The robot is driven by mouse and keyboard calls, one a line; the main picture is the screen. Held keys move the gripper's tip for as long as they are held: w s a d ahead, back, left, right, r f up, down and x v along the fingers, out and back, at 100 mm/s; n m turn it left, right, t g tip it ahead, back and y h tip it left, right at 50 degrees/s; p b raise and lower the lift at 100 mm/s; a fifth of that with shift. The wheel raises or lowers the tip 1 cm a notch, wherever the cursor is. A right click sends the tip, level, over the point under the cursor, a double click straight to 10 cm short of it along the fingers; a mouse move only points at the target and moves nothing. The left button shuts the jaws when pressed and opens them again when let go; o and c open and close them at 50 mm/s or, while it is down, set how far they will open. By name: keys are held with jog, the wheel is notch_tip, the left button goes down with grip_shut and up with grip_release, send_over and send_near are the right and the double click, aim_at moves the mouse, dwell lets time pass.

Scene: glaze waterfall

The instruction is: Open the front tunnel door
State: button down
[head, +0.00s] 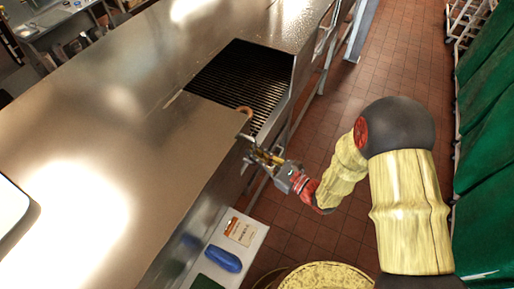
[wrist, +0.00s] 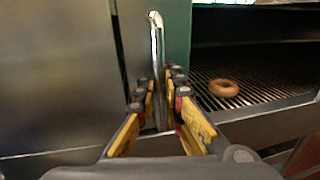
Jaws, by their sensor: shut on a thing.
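My gripper (wrist: 163,108) is shut around a shiny upright metal handle (wrist: 156,45) in the wrist view. The handle's top rises above the fingers, and its lower part is partly hidden between them. A dark green panel (wrist: 178,40) stands just behind and to the right of the handle. A wide steel panel (wrist: 55,75) lies to the left. I cannot tell exactly where the tunnel door's edge runs. In the head view my gripper (head: 262,156) is at the machine's right side, beside the near end of the grate, and the handle is too small to make out clearly.
A brown ring doughnut (wrist: 223,88) rests on the dark wire grate (wrist: 270,98), right of the handle. The long steel machine top (head: 120,90) fills the left. A low shelf holds a blue object (head: 223,259). Red-tiled floor (head: 400,60) is open toward the green curtain (head: 485,150).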

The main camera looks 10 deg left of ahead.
jog(key=c, duration=2)
grip_release()
jog(key=shift+v, duration=6.05)
jog(key=shift+f, duration=0.15)
